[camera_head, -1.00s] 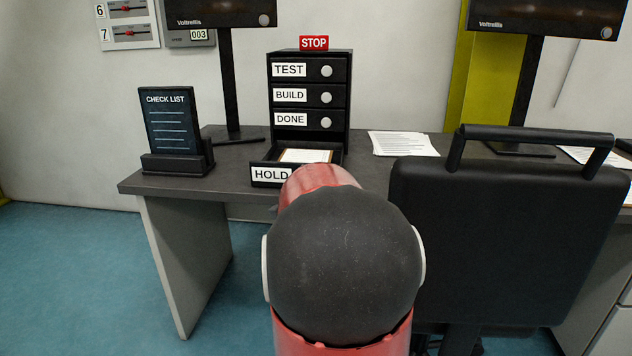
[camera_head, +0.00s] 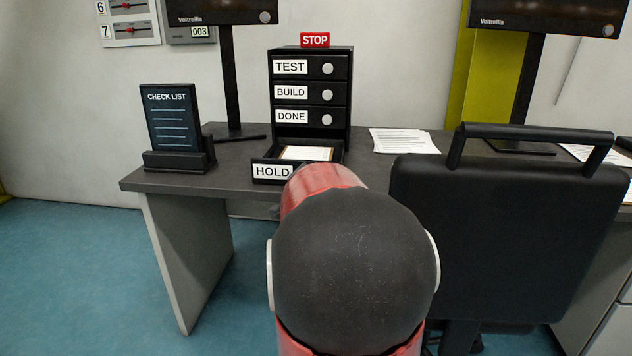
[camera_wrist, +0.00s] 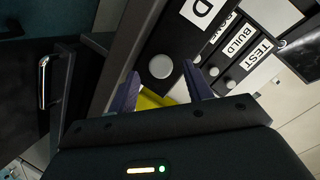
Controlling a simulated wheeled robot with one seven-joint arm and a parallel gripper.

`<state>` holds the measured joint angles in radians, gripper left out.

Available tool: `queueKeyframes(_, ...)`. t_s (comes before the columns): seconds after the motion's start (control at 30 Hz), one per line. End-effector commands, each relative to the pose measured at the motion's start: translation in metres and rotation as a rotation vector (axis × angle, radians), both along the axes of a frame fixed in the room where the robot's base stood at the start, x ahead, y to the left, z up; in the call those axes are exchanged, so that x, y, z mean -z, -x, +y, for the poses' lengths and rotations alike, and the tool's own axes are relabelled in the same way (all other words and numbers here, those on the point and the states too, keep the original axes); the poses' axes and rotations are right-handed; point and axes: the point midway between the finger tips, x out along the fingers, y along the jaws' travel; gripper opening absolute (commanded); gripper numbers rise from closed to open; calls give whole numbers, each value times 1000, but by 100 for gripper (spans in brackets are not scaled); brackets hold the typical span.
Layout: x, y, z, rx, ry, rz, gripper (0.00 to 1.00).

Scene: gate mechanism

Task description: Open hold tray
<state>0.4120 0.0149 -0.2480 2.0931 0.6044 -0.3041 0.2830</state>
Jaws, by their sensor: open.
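The HOLD tray (camera_head: 271,172) is the lowest drawer of a black cabinet (camera_head: 311,62) on the desk. It stands pulled out toward me, and papers on a brown board (camera_head: 306,153) lie in it. Its right front is hidden behind my arm in the head view. In the wrist view the HOLD tray's black front (camera_wrist: 177,42) carries a round grey knob (camera_wrist: 160,67). My gripper (camera_wrist: 160,72) is open, its two fingers spread on either side of the knob in the picture. I cannot tell whether they touch it.
The closed TEST, BUILD and DONE drawers (camera_head: 312,92) sit above. A check list stand (camera_head: 174,132) is on the desk (camera_head: 235,172) at left, and a paper stack (camera_head: 403,141) is at right. A black chair (camera_head: 505,235) stands close to the right of my arm.

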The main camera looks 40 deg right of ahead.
Motion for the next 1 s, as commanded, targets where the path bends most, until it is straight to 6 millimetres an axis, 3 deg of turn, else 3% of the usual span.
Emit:
queueKeyframes(0.2, -14, 25, 29, -2, -2, -2, 50)
queueKeyframes(0.4, -18, 40, 45, 0, -1, 0, 50)
queueKeyframes(1.0, -18, 43, 48, -1, -1, 0, 50)
